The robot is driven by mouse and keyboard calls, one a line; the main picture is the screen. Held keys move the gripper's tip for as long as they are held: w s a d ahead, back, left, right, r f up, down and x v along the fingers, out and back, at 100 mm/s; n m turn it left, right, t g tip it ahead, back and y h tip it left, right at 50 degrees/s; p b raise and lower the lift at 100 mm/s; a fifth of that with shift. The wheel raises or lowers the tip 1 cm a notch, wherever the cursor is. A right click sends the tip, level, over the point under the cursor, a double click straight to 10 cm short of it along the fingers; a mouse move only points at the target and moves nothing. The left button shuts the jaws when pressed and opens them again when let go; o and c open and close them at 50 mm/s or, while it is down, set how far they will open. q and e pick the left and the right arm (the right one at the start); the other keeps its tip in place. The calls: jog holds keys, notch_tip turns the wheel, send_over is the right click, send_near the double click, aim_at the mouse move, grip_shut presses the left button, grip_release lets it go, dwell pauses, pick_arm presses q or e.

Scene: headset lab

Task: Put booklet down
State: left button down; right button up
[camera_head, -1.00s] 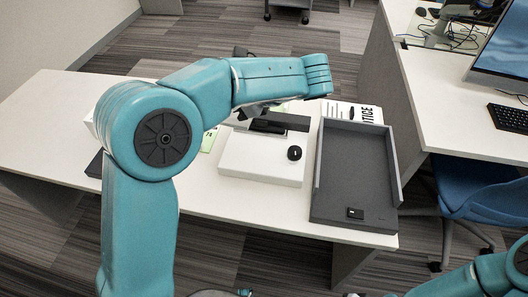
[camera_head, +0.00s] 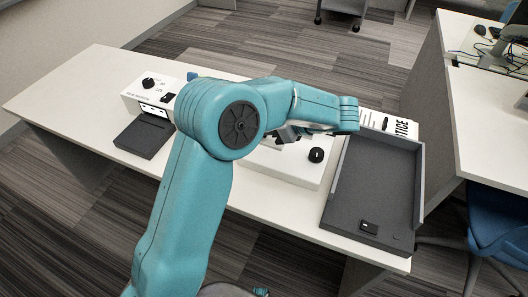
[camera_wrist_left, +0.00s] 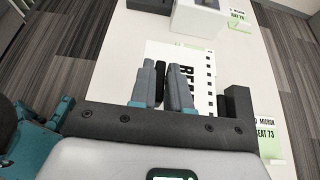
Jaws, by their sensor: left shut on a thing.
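My left gripper (camera_wrist_left: 165,85) shows in the left wrist view with its two grey fingers close together around a narrow black part. A white booklet (camera_wrist_left: 197,67) with large black letters and a row of dark marks along one side shows at the fingers. How high it is above the table is hard to tell. In the head view my left arm hides most of the gripper (camera_head: 288,135) and the booklet. My right gripper is not in view.
A white table (camera_head: 75,88) carries a grey open tray (camera_head: 372,190), a white box with a black knob (camera_head: 316,155), a notice sheet (camera_head: 404,127) and a white device (camera_head: 155,92) with a dark pad (camera_head: 145,138). Bare tabletop shows at the far left.

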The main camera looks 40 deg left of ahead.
pick_arm(q)
notch_tip(320, 180, down, 10)
jog(key=shift+r+b, duration=0.25)
jog(key=shift+b, duration=0.1)
jog(key=shift+r, duration=0.1)
jog(key=c, duration=1.1)
grip_release()
jog(key=shift+f, duration=0.2)
jog(key=shift+r, duration=0.1)
jog(key=shift+r, duration=0.2)
jog(key=v, duration=1.2)
jog(key=shift+p, duration=0.3)
jog(key=shift+f, duration=0.15)
